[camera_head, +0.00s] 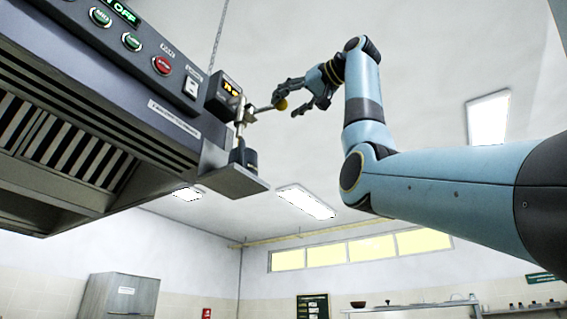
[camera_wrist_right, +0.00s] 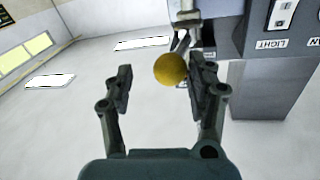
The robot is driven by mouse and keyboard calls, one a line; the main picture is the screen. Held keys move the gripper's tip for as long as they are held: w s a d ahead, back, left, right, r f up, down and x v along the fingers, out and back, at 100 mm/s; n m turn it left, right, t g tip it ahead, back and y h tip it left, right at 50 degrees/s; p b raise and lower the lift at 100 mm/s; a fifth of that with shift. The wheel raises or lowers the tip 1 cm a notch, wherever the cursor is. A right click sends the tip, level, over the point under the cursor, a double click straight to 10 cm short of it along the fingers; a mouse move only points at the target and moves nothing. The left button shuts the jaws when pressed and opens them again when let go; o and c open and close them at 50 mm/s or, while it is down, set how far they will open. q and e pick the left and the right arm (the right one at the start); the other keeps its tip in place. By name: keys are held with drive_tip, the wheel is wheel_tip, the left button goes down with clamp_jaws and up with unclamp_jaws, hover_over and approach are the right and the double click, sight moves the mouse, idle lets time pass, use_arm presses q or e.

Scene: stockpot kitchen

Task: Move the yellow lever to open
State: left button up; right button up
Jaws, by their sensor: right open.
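The lever has a yellow ball knob (camera_head: 282,104) on the end of a metal rod (camera_head: 262,109), which comes from the valve unit beside the hood. In the right wrist view the yellow knob (camera_wrist_right: 171,69) is at the fingertip ends, close to the right-hand finger. My right gripper (camera_head: 302,100) is open, its fingers pointing left towards the knob. In the right wrist view my right gripper (camera_wrist_right: 160,80) has its fingers wide apart; I cannot tell whether one touches the knob. My left gripper is not in view.
The dark range hood (camera_head: 100,120) fills the upper left, with green and red buttons (camera_head: 163,65) on its panel. A small box with a lit display (camera_head: 229,91) sits above the lever. A flat bracket (camera_head: 233,180) juts out below it.

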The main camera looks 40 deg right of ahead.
drive_tip(key=s+d+b, duration=0.2)
drive_tip(key=s+d, duration=0.2)
drive_tip(key=s, duration=0.5)
drive_tip(key=shift+s+d+f, duration=0.15)
drive_tip(key=shift+d, duration=0.25)
idle(0.5)
drive_tip(key=s+d, duration=0.1)
drive_tip(key=s, duration=0.6)
drive_tip(key=shift+s, duration=0.15)
drive_tip(key=shift+o, duration=0.2)
drive_tip(key=shift+d, duration=0.15)
